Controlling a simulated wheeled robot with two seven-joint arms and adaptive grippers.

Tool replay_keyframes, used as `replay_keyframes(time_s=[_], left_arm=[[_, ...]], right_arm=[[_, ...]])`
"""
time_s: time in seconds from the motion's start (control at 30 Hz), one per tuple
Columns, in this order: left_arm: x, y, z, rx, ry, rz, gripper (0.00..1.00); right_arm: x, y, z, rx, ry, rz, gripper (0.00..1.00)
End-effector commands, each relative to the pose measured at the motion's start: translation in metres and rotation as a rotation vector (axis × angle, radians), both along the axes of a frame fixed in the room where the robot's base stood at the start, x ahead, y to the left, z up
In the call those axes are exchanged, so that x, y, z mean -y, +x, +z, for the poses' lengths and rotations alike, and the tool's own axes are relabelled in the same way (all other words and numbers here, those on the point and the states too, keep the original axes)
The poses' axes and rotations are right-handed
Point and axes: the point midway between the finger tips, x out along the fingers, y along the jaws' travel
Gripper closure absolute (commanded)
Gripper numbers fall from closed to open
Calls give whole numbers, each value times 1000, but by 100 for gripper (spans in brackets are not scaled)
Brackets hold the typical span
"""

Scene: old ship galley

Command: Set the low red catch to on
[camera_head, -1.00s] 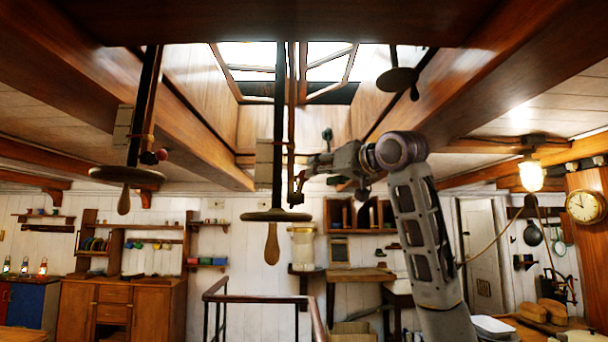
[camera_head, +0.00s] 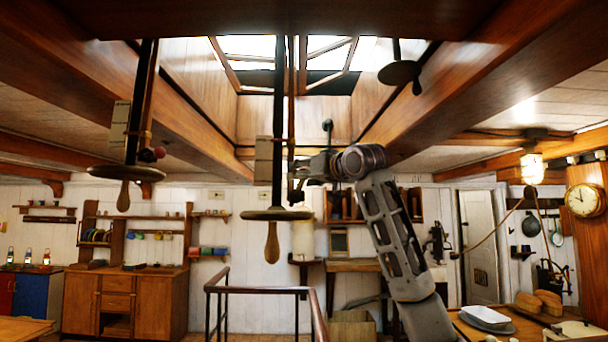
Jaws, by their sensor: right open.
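A small red knob (camera_head: 160,152), which may be the red catch, sits low on the left hanging post (camera_head: 141,95), just above its round disc (camera_head: 125,172). A darker knob is beside it. I cannot tell its setting. My right gripper (camera_head: 296,184) is open at the middle hanging post (camera_head: 278,120), close to its right side and above its disc (camera_head: 276,214). It is well to the right of the red knob. Whether its fingers touch the post's fittings is too small to tell. No red part shows clearly between the fingers. My left gripper is not in view.
A wooden handle (camera_head: 272,243) hangs below the middle disc. A railing (camera_head: 262,290) stands beneath it. Another hanging fitting (camera_head: 400,72) is at the upper right, and a dark knob (camera_head: 327,126) is above my right wrist. Open air lies between the left and middle posts.

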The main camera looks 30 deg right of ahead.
Motion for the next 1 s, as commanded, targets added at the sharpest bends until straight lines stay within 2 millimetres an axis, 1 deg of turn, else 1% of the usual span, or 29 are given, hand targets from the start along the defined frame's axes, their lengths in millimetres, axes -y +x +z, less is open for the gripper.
replay_keyframes(time_s=[0.17,0.57,1.0], left_arm=[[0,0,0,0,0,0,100],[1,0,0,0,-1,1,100],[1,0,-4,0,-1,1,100]], right_arm=[[0,0,0,0,0,0,48],[0,0,0,0,0,0,100],[0,-4,-1,8,10,1,100]])
